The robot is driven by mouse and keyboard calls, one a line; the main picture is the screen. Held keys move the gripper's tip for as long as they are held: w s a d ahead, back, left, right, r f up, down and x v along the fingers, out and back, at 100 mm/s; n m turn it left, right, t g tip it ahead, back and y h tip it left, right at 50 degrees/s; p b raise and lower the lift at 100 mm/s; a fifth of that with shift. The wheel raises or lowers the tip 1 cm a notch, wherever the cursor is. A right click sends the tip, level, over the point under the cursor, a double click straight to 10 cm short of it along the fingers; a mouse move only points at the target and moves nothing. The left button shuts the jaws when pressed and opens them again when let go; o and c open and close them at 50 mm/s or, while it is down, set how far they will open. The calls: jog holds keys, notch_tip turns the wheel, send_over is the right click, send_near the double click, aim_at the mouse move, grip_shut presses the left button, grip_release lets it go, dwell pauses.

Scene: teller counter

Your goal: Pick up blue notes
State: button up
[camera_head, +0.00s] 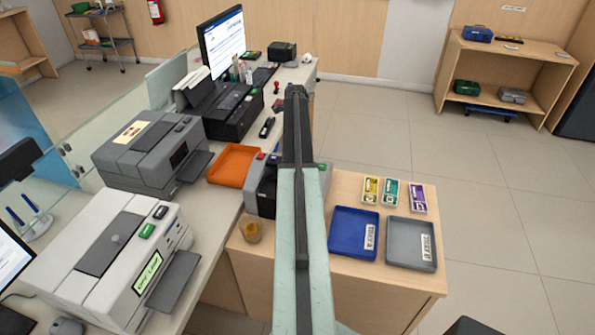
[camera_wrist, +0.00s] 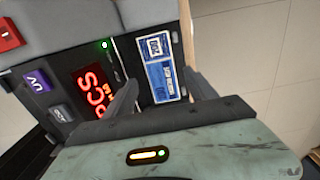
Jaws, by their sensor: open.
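The blue notes (camera_wrist: 160,70) show in the wrist view as a flat blue and white bundle at the edge of a dark counting machine (camera_wrist: 85,60) with a red lit display. I cannot tell whether they lie in its tray or beside it. My gripper (camera_wrist: 162,84) is open and empty, with one finger on each side of the notes' near part. How much height lies between fingers and notes is unclear. In the head view my arm covers the notes and part of the counting machine (camera_head: 262,190).
Yellow (camera_head: 370,190), green (camera_head: 391,193) and purple (camera_head: 418,199) bundles lie behind a blue tray (camera_head: 335,248) and a grey tray (camera_head: 400,260) on the side cabinet. An orange tray (camera_head: 233,165) and grey machines (camera_head: 152,150) crowd the left counter.

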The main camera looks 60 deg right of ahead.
jog(key=f+b, duration=0.5)
jog(key=s+f+b, duration=0.1)
jog(key=f+b, duration=0.2)
jog(key=shift+d, duration=0.1)
jog(key=shift+r, duration=0.2)
jog(key=c, duration=1.3)
jog(key=shift+o, duration=0.2)
notch_tip(320, 180, up, 10)
jog(key=p, duration=1)
